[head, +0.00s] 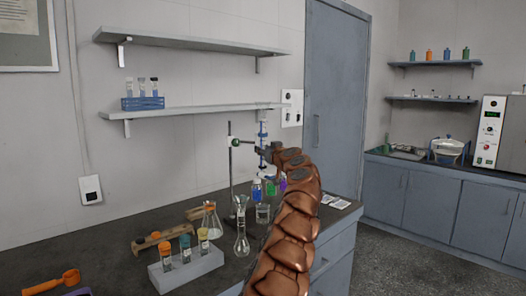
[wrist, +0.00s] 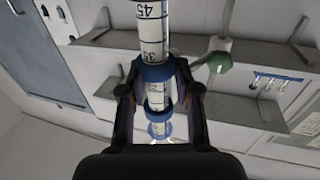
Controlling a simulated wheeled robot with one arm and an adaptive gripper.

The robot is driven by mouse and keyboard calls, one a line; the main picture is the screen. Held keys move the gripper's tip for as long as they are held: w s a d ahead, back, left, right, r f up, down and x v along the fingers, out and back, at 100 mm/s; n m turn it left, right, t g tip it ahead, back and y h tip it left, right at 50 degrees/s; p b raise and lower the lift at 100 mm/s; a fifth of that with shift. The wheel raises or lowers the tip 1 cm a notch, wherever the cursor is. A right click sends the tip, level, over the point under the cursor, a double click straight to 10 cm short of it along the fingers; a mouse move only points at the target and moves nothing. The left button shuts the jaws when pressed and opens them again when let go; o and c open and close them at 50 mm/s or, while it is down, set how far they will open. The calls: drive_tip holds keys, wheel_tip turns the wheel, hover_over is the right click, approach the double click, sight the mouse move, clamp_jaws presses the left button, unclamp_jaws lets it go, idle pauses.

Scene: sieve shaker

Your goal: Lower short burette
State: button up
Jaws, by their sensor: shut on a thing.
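The short burette (head: 262,130) is a slim upright tube with blue parts beside the stand in the head view. In the wrist view the burette (wrist: 152,30) is a white tube with black numbers and blue rings. My gripper (head: 266,152) is shut on it; in the wrist view its fingers (wrist: 160,92) lie on either side of a blue ring. The stand's rod (head: 230,165) is upright, left of the burette. A clamp with a green knob (head: 236,142) is on the rod and also shows in the wrist view (wrist: 219,62).
Flasks (head: 241,240), coloured bottles (head: 257,190) and a white vial rack (head: 186,268) stand on the dark bench (head: 110,240). A wall shelf (head: 190,111) holds a blue tube rack (head: 143,103). A sieve shaker-like device (head: 447,148) is on the far right counter.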

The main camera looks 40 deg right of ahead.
drive_tip(key=shift+s+d+f+h+b, duration=0.15)
drive_tip(key=shift+d+f+b, duration=0.1)
drive_tip(key=shift+f+b, duration=0.6)
drive_tip(key=shift+s+d+f+h+b, duration=0.15)
drive_tip(key=shift+d+f+b, duration=0.05)
drive_tip(key=shift+f+b, duration=0.6)
drive_tip(key=o, duration=0.8)
drive_tip(key=shift+d+f, duration=0.15)
drive_tip(key=shift+f, duration=0.05)
drive_tip(key=shift+w+a+r, duration=0.15)
drive_tip(key=shift+w+a, duration=0.2)
drive_tip(key=shift+r, duration=0.1)
